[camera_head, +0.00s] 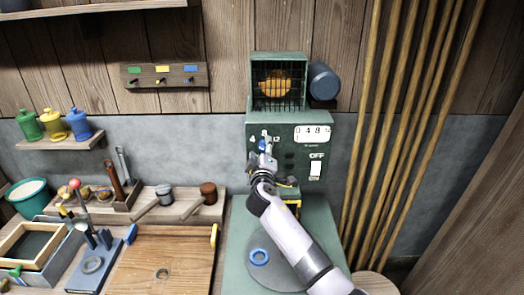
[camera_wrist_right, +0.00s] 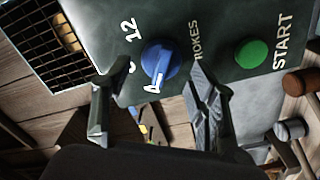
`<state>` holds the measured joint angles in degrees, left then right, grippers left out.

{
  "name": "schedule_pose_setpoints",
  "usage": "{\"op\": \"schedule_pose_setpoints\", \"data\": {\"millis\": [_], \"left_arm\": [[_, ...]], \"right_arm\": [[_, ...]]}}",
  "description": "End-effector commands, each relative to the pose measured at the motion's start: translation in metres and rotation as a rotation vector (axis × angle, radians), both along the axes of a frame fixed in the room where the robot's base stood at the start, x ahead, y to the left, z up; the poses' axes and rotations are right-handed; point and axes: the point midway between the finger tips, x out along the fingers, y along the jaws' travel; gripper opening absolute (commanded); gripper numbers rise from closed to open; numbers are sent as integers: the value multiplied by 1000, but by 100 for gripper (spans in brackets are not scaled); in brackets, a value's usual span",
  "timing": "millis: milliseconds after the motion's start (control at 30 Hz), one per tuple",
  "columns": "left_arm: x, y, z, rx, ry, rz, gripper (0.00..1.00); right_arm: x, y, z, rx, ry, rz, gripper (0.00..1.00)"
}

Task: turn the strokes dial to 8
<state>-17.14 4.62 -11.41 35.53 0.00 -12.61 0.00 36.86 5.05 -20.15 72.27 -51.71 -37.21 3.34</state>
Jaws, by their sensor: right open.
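The blue strokes dial (camera_wrist_right: 162,60) is on the dark green machine panel (camera_wrist_right: 205,22) in the right wrist view. White numbers 12 and 4 show around it, and a third number is partly hidden behind a finger. The dial's ridge appears to point towards the 4. In the head view the dial (camera_head: 263,144) shows just above my right gripper (camera_head: 264,158). My right gripper (camera_wrist_right: 155,88) is open, with one finger on each side of the dial in the wrist view. I cannot tell whether either finger touches it. My left gripper is not in view.
A green START button (camera_wrist_right: 251,54) is beside the dial. The panel also has a counter (camera_head: 313,133) and a white OFF/ON switch (camera_head: 316,169). Long wooden poles (camera_head: 405,130) stand at right. A wooden board (camera_head: 165,262) and small tools are at left.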

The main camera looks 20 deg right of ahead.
Motion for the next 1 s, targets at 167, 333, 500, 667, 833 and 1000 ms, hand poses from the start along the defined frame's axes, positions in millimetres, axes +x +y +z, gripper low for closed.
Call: {"op": "schedule_pose_setpoints", "data": {"millis": [167,333,500,667,833,1000], "left_arm": [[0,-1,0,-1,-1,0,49],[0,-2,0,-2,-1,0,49],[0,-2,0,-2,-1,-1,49],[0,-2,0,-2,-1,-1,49],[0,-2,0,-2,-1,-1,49],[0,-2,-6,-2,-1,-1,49]], "right_arm": [[0,0,0,0,0,0,48],[0,0,0,0,0,0,36],[0,0,0,0,0,0,25],[0,0,0,0,0,0,14],[0,0,0,1,1,0,8],[0,1,-2,25,-6,0,8]]}}
